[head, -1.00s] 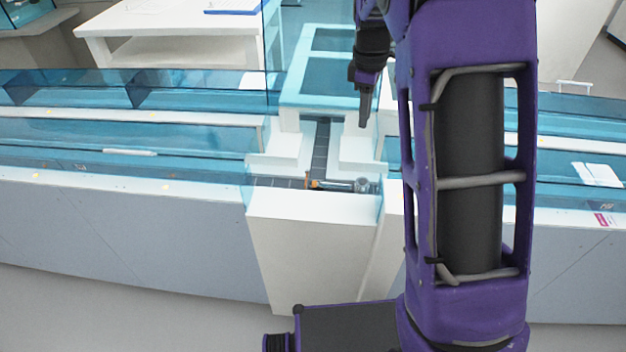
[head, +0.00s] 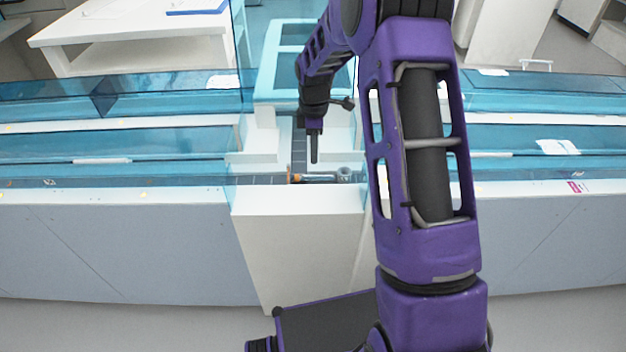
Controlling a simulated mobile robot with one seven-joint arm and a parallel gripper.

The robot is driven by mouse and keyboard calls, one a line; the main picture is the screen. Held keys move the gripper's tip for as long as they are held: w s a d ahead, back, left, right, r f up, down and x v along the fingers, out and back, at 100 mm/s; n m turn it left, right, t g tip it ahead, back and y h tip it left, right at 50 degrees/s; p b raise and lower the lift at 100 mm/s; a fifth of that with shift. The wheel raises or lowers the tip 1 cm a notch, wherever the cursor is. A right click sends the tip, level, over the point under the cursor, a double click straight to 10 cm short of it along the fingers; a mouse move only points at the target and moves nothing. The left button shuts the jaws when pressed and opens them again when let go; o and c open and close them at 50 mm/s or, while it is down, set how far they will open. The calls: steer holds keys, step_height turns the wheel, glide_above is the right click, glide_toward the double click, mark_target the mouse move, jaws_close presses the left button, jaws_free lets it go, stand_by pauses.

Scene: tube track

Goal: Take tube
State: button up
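The tube (head: 318,178) lies on its side on the dark track (head: 299,150), near the front of the white junction. It has an orange end on the left and a pale body, with a small grey round part (head: 344,174) at its right end. My gripper (head: 314,158) points down over the track, just behind and above the tube in the head view. It looks apart from the tube. The fingers appear as one dark narrow shape from this side, so I cannot tell whether they are open or shut.
White walls (head: 258,145) flank the track channel. Clear blue panels (head: 120,95) run along the long benches on both sides. A white front block (head: 295,240) stands before the junction. A white table (head: 130,35) is at the back left.

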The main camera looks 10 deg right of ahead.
mark_target(314, 176)
step_height(314, 176, down, 8)
steer(key=shift+f+b, duration=0.1)
steer(key=shift+b, duration=0.4)
jaws_close()
